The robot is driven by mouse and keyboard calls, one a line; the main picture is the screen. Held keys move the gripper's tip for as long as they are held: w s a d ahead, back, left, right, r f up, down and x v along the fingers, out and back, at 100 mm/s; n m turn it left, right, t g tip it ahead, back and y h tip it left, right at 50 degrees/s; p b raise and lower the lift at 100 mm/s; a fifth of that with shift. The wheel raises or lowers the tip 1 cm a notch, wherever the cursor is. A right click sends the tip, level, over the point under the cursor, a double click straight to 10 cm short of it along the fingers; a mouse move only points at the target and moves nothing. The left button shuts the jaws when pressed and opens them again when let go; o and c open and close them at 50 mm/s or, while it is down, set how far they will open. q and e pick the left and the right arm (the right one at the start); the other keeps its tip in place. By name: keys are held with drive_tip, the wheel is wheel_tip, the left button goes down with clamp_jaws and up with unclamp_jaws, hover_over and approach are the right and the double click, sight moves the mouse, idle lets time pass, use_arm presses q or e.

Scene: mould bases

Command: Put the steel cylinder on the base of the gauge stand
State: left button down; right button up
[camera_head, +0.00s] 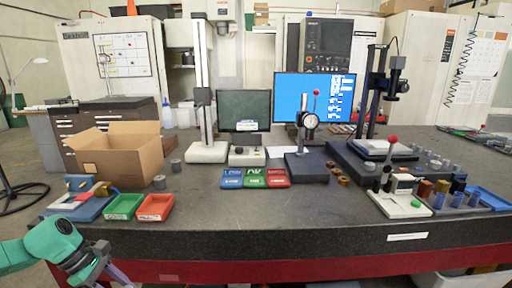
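The gauge stand has a round dial (309,121) and a red-knobbed lever above a dark flat base (307,168), near the middle of the table. The visible top of that base looks bare. I cannot tell which is the steel cylinder meant. My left gripper (120,277) is low at the front left, below the table edge and far from both; its fingertips are cut off by the frame. My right gripper is not in view.
An open cardboard box (118,155) stands at the left, behind a green bin (124,206) and a red bin (155,207). Coloured LOW/OK trays (255,178) lie left of the gauge base. Small brass parts (338,176) lie to its right. The front middle of the table is clear.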

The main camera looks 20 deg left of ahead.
use_arm(q)
drive_tip(key=w+d+f+m+g+y+p, duration=0.1)
drive_tip(key=d+f+m+g+y, duration=0.1)
drive_tip(key=d+m, duration=0.9)
drive_tip(key=d+f+m+g+y+p, duration=0.1)
drive_tip(key=d+m+g+y, duration=0.2)
drive_tip(key=d+m+g, duration=0.3)
drive_tip(key=d+m, duration=0.5)
drive_tip(key=d, duration=0.3)
drive_tip(key=shift+w+d+f+y, duration=0.35)
drive_tip(key=shift+w+y, duration=0.05)
